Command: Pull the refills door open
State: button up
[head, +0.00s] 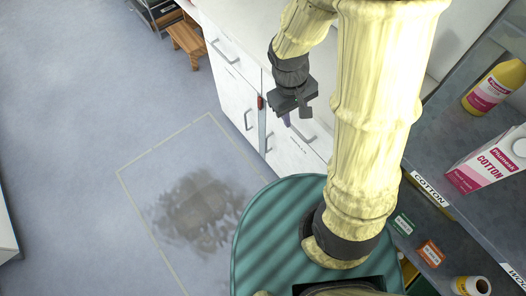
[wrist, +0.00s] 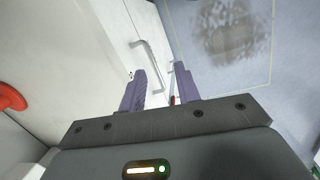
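A white cabinet with several fronts runs along the wall in the head view. One front (head: 290,155) below my gripper carries a bar handle (head: 304,131) and small dark lettering too small to read, so I cannot tell which front is the refills door. In the wrist view a grey bar handle (wrist: 150,60) stands on a white front (wrist: 112,30), ahead of my fingers. My gripper (wrist: 159,72) has its two purple fingers apart with nothing held between them. In the head view my gripper (head: 289,119) hangs over the cabinet's front edge; its fingertips are largely hidden.
A small red part (head: 260,102) sits at the cabinet edge. A wooden stool (head: 187,40) stands farther back. Shelves with a yellow bottle (head: 494,88) and a cotton carton (head: 490,162) are at the right. The floor (head: 100,100) at the left is clear, with a dark stain (head: 195,210).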

jog(key=w+a+f+n+t+h+b, duration=0.1)
jog(key=a+f+n+t+h+b, duration=0.2)
jog(key=a+f+n+b, duration=0.3)
jog(key=w+a+f+n+t+h+b, duration=0.1)
jog(key=a+f+n+t+h+b, duration=0.3)
jog(key=f+b, duration=1)
jog(key=a+f+n+t+h+b, duration=0.4)
jog(key=a+f+n+b, duration=0.5)
jog(key=f, duration=1.9)
jog(key=n+t+b, duration=0.1)
jog(key=n+t, duration=0.1)
jog(key=n, duration=0.1)
jog(key=shift+w+a+f+t+b, duration=0.15)
jog(key=shift+w+f+t+b, duration=0.15)
jog(key=shift+w, duration=0.1)
jog(key=b+x, duration=0.5)
jog(key=x, duration=1.2)
jog(key=shift+w, duration=0.15)
